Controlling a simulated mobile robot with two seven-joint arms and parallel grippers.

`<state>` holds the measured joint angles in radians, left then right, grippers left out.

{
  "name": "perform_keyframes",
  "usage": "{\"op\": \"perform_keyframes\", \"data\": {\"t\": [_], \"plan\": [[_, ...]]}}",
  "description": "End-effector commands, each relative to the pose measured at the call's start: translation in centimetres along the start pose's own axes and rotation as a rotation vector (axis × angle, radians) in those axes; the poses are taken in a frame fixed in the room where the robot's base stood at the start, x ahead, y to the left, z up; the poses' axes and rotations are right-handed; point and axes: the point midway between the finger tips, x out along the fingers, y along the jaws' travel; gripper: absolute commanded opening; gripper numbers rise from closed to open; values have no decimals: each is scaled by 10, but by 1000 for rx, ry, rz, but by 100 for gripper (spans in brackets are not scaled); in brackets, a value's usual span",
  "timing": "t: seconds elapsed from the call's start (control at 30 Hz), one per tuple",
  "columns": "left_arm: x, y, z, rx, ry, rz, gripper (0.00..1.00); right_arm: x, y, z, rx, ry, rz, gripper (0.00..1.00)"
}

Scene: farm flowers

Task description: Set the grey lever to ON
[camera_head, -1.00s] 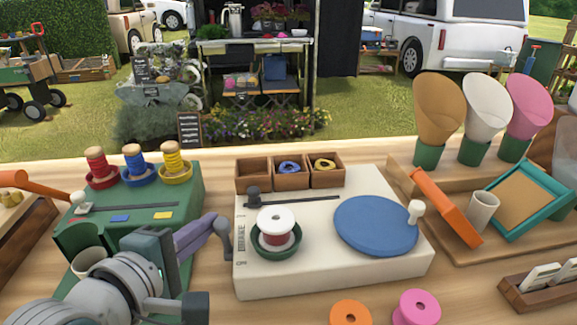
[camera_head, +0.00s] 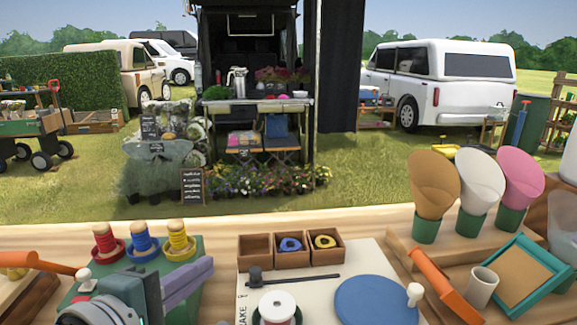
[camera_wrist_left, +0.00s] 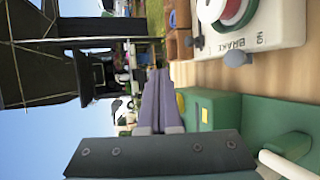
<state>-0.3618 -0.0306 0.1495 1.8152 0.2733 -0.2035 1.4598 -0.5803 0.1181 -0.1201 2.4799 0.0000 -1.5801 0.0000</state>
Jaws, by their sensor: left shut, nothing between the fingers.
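In the left wrist view, a grey lever knob (camera_wrist_left: 237,57) sits at the edge of the cream device beside the word BRAKE; ON is printed nearer the camera. This knob does not show clearly in the head view. The cream device (camera_head: 368,262) is at the centre bottom of the head view, cut off by the lower frame edge. My left gripper (camera_head: 208,267) is shut and empty, left of the device over the green box. Its purple-grey fingers also show in the left wrist view (camera_wrist_left: 157,75), apart from the knob. My right gripper is not in view.
The device carries a dark knob (camera_head: 255,276) by a slot, a blue disc (camera_head: 375,302) and a spool (camera_head: 277,307). The green box (camera_head: 190,270) holds several thread spools. Wooden compartments (camera_head: 255,250) stand behind; a cone rack and orange handle (camera_head: 440,285) are right.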

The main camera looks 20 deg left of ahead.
Motion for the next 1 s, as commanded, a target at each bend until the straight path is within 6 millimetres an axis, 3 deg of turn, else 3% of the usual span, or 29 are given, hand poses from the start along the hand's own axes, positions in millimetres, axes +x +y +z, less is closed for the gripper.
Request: {"op": "perform_keyframes", "data": {"t": [0.03, 0.2, 0.43, 0.63, 1.0], "plan": [[-6, 18, 2, -3, 1, 4, 0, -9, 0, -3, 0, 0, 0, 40], [-19, 57, 8, -2, 1, 5, 0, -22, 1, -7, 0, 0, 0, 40], [-32, 98, 14, -1, 1, 4, 0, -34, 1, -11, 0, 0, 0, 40], [-37, 112, 17, 0, 0, 2, 0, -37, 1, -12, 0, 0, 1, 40], [-37, 113, 17, 0, 1, 1, 0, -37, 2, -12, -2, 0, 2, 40]]}}
